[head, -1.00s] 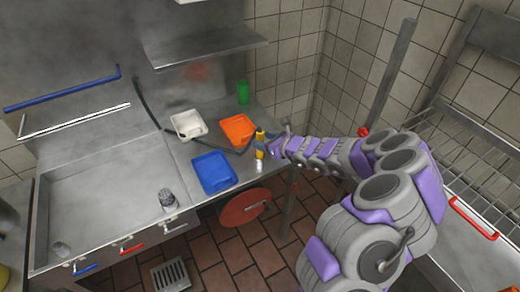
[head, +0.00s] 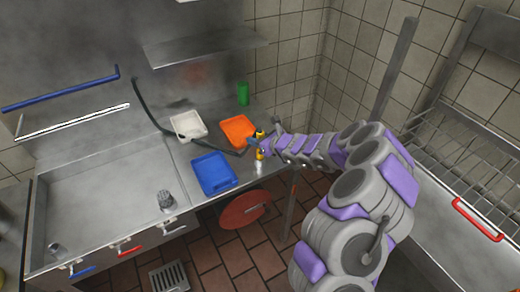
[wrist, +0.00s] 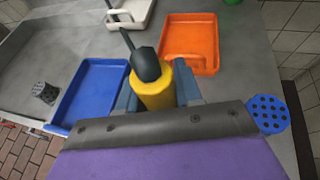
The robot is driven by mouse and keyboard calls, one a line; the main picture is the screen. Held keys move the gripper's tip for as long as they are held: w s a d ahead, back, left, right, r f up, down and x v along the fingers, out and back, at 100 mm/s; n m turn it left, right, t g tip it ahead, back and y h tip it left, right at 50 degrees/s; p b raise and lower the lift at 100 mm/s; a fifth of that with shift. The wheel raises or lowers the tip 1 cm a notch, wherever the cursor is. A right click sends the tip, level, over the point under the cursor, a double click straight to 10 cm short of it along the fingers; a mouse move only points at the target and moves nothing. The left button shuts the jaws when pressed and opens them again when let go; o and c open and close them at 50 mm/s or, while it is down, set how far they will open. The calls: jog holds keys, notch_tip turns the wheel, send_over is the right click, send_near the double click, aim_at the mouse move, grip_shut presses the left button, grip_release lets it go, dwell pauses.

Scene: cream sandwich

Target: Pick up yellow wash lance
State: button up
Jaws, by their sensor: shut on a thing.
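The yellow wash lance (wrist: 155,93) stands between the jaws of my gripper (wrist: 160,92) in the wrist view, with a dark grey cap and thin black tube at its top. In the head view the lance (head: 260,153) is at the counter's right edge, near the orange tray, partly covered by my gripper (head: 258,145). The blue-grey fingers press on both sides of its yellow body. I cannot tell whether its lower end touches the counter.
A blue tray (head: 230,181), an orange tray (head: 250,127) and a white tray (head: 202,126) lie near the lance. A green cylinder (head: 243,93) stands behind. A dark hose (head: 147,109) crosses the counter. A sink (head: 100,195) is at left; a red disc (head: 236,218) hangs below the counter.

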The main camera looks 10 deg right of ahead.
grip_shut()
